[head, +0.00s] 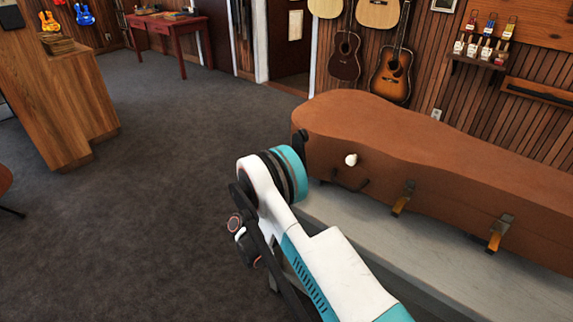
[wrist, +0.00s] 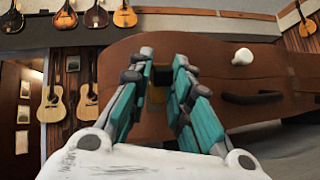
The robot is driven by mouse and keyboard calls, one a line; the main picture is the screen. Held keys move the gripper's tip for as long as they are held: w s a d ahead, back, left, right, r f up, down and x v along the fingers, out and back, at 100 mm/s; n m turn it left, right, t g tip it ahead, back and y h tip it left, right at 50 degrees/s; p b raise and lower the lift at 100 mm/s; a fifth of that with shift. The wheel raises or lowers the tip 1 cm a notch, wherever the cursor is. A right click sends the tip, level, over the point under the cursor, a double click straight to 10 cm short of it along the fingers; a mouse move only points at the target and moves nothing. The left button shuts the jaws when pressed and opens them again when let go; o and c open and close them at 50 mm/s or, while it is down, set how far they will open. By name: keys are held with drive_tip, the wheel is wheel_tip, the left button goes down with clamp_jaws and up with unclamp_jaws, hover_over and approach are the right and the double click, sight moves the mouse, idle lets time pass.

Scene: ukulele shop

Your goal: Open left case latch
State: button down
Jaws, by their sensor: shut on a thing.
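The brown instrument case (head: 440,150) lies closed on a pale bench. In the wrist view, my gripper (wrist: 160,72) reaches the front of the case (wrist: 205,65), left of its dark handle (wrist: 252,98). How far the latch is tilted cannot be told. In the head view, my arm hides that latch and most of the gripper. Two other latches, a middle one (head: 403,198) and a right one (head: 497,233), show on the case front.
A white knob (head: 351,160) sticks out above the handle (head: 348,183). The pale bench (head: 375,238) runs along under the case. Guitars (head: 391,75) hang on the wall behind. A wooden counter (head: 65,100) stands at left, with open carpet (head: 150,200) between.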

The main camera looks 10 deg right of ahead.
drive_tip(key=shift+s+d, duration=0.15)
drive_tip(key=shift+d, duration=0.1)
drive_tip(key=c, duration=1.8)
unclamp_jaws()
drive_tip(key=shift+c, duration=0.2)
drive_tip(key=o, duration=0.3)
drive_tip(key=shift+d+g, duration=0.15)
drive_tip(key=shift+g, duration=0.25)
drive_tip(key=shift+a, duration=0.25)
drive_tip(key=v, duration=0.7)
drive_tip(key=shift+f, duration=0.25)
